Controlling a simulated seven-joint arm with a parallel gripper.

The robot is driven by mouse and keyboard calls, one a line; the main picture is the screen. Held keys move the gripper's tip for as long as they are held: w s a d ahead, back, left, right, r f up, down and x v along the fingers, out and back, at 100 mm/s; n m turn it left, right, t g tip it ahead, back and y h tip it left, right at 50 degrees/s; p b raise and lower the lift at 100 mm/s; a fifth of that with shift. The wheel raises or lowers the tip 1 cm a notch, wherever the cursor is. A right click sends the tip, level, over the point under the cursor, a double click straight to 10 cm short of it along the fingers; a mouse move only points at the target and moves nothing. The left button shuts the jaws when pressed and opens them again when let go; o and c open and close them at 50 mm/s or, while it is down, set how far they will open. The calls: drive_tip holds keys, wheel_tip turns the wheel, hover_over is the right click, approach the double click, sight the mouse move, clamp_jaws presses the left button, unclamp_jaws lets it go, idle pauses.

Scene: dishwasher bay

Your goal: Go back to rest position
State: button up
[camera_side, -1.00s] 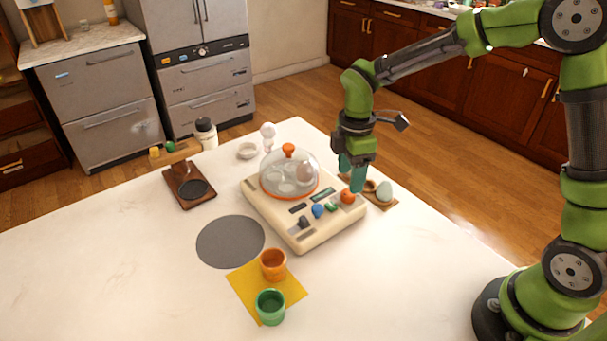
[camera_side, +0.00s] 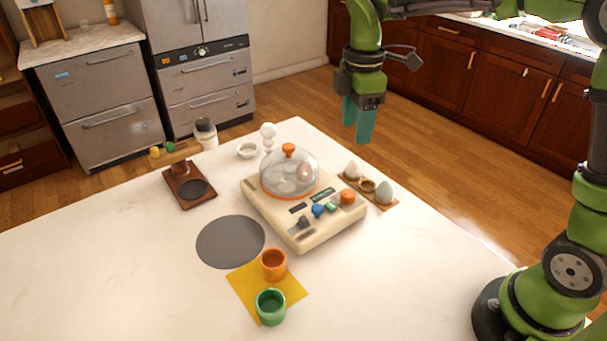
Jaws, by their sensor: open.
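My gripper (camera_side: 357,122) has teal fingers pointing down. It hangs in the air above the far right edge of the white table, apart from everything, open and with nothing between its fingers. Below it on the table is a wooden egg tray (camera_side: 381,200) with a white egg (camera_side: 352,169) and a pale green egg (camera_side: 385,191). Left of the tray stands a cream egg cooker (camera_side: 299,239) with its clear dome lid (camera_side: 279,178) on, topped by an orange knob. At least one egg shape shows through the dome.
An orange cup (camera_side: 274,265) and a green cup (camera_side: 270,307) stand on a yellow mat (camera_side: 241,281). A grey round mat (camera_side: 230,242) lies behind them. The front table area is clear.

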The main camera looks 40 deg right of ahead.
drive_tip(key=s+d+r+m+t+y, duration=0.2)
drive_tip(key=s+m+t, duration=0.5)
drive_tip(key=s+m, duration=1)
drive_tip(key=shift+d+m, duration=0.15)
drive_tip(key=shift+m, duration=0.15)
